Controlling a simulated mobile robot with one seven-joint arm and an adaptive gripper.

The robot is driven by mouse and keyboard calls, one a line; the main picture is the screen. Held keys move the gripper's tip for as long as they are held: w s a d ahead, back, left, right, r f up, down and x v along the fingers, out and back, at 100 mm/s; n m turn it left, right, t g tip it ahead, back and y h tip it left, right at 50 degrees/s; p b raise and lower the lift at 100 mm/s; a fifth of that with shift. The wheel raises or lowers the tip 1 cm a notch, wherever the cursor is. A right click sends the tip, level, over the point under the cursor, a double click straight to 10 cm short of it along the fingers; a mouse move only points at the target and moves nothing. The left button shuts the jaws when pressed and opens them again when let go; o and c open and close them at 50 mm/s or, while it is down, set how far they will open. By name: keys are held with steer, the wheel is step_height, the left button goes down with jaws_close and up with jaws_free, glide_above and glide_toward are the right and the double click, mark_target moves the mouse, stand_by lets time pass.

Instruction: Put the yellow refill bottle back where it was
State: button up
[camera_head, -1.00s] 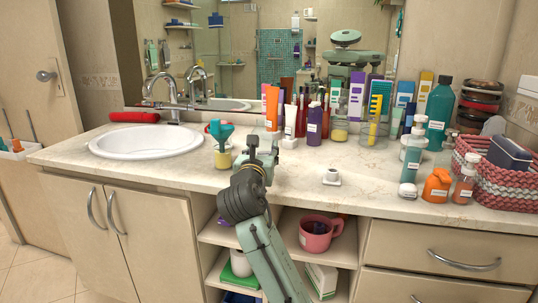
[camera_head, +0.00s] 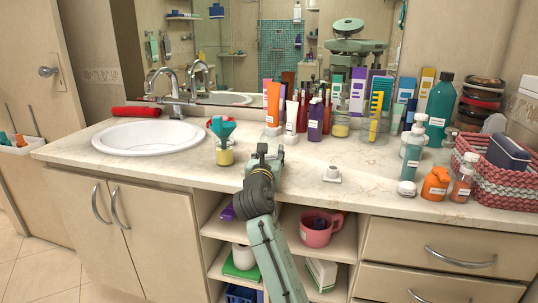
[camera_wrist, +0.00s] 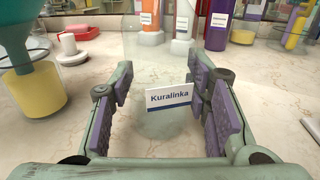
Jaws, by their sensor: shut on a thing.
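My gripper (camera_wrist: 160,82) is shut on a see-through bottle (camera_wrist: 165,122) with a white and blue label reading "Kuralinka". No yellow shows in this bottle, so I cannot tell whether it is the yellow refill bottle. In the head view my gripper (camera_head: 266,152) is over the counter's front middle, and the held bottle is hard to make out. A clear jar with yellow contents (camera_head: 225,157) and a teal funnel (camera_head: 222,128) in its top stands left of my gripper. It also shows in the wrist view (camera_wrist: 38,95). Another jar with yellow contents (camera_head: 341,128) stands further back.
Tubes and bottles, including a purple bottle (camera_head: 315,120), crowd the back of the counter. A small white piece (camera_head: 332,174) lies right of my gripper. Pump bottles and a woven basket (camera_head: 485,185) fill the right end. The sink (camera_head: 150,135) is at left. Bare counter lies around my gripper.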

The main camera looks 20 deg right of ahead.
steer(key=o, duration=1.2)
steer(key=shift+f, duration=0.15)
